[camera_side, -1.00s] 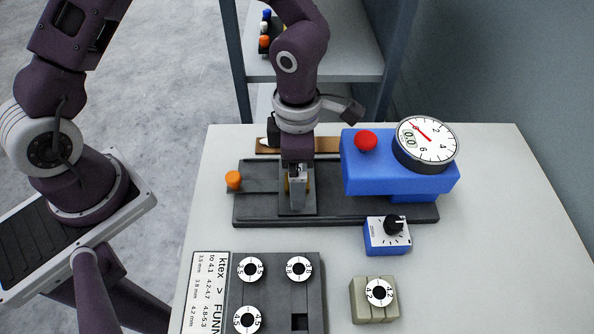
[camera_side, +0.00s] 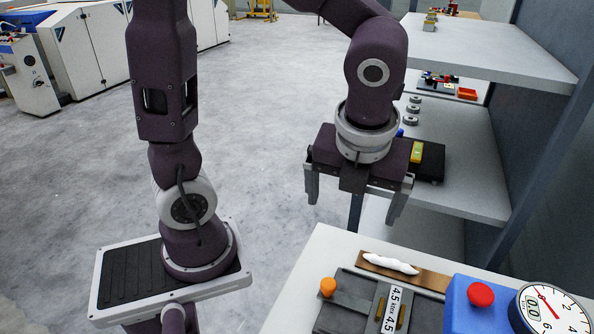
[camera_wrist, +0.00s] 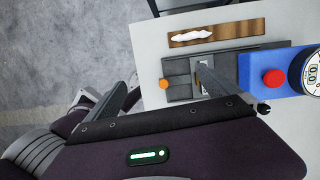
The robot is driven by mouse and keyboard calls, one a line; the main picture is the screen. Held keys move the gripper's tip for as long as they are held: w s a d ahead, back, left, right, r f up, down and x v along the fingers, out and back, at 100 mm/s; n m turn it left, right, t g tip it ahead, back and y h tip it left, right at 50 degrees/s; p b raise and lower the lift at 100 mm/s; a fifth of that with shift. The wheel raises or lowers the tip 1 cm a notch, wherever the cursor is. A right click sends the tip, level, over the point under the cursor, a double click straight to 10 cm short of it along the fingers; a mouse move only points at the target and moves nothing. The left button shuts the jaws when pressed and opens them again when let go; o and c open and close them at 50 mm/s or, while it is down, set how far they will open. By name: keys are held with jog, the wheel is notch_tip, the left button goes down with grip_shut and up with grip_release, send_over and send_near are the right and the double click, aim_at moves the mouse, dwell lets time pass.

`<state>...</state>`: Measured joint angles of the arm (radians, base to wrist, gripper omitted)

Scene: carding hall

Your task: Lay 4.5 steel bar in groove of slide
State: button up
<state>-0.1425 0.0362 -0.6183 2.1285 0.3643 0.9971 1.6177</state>
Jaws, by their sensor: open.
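The steel bar, marked "4.5 ktex 4.5" (camera_side: 395,310), lies lengthwise on the grey slide (camera_side: 365,290), beside brass-coloured parts. It seems to sit in the slide's groove, but I cannot tell how deep. In the wrist view, the bar (camera_wrist: 204,79) is partly hidden by a finger. The slide has an orange knob (camera_side: 328,287) at its left end. My gripper (camera_side: 354,203) is open and empty, raised above and behind the bench edge, apart from the bar. In the wrist view, the fingers of my gripper (camera_wrist: 165,92) are spread wide.
A blue gauge body (camera_side: 468,310) with a red button (camera_side: 481,294) and a dial (camera_side: 553,312) stands right of the slide. A white fibre strand (camera_side: 388,262) lies on a brown board (camera_side: 432,280) behind it. Shelves (camera_side: 470,185) stand behind the bench.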

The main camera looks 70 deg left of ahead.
jog(key=s+a+r+n+t+h, duration=0.1)
jog(key=s+n, duration=0.3)
jog(key=n, duration=0.9)
jog(key=s+a+r+n+t+h, duration=0.1)
jog(key=s+a+r+n+t, duration=0.2)
jog(key=n, duration=1)
jog(key=shift+s+a+r+h, duration=0.15)
jog(key=shift+s+r+h, duration=0.25)
jog(key=shift+s+r, duration=0.45)
